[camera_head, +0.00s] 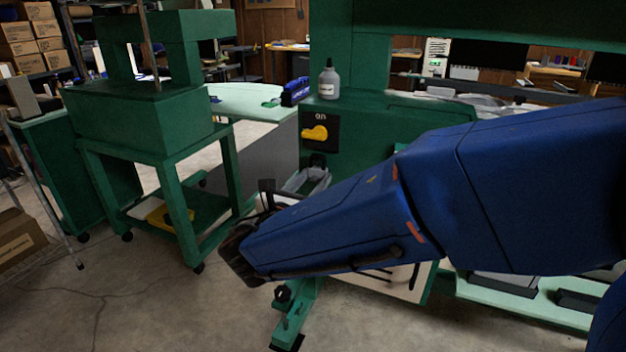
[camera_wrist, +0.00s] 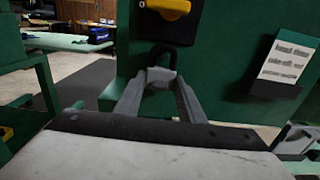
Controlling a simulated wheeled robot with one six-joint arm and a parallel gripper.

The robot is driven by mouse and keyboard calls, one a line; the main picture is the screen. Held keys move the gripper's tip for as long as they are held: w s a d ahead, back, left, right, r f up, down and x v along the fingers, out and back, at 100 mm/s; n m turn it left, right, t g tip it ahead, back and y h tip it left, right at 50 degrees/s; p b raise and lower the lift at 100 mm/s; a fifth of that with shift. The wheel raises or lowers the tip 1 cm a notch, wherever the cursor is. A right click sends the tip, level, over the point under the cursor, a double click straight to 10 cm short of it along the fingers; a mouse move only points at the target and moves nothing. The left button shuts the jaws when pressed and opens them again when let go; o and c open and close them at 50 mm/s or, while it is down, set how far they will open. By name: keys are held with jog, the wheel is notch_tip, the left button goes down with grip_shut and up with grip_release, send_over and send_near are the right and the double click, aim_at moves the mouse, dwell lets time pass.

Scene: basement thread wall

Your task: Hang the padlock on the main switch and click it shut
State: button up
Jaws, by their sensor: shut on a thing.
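The main switch (camera_head: 315,133) is a yellow rotary handle on a black plate, on the front of the green machine. Its yellow handle (camera_wrist: 168,8) is cut by the top edge of the wrist view. My gripper (camera_head: 312,179) is just below the switch plate, its grey fingers shut on the padlock (camera_head: 318,160). In the wrist view the fingers (camera_wrist: 161,78) meet around the padlock body, which is mostly hidden. The dark shackle (camera_wrist: 166,45) stands upright above them, just below the plate. I cannot tell whether the shackle is open.
A label card (camera_wrist: 286,62) is on the green panel right of the switch. A grey bottle (camera_head: 329,80) stands on the machine above the switch. A green stand (camera_head: 155,125) is at the left. Open floor (camera_head: 130,300) lies at the lower left.

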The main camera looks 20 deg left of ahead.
jog(key=o, duration=1.1)
jog(key=shift+s, duration=0.1)
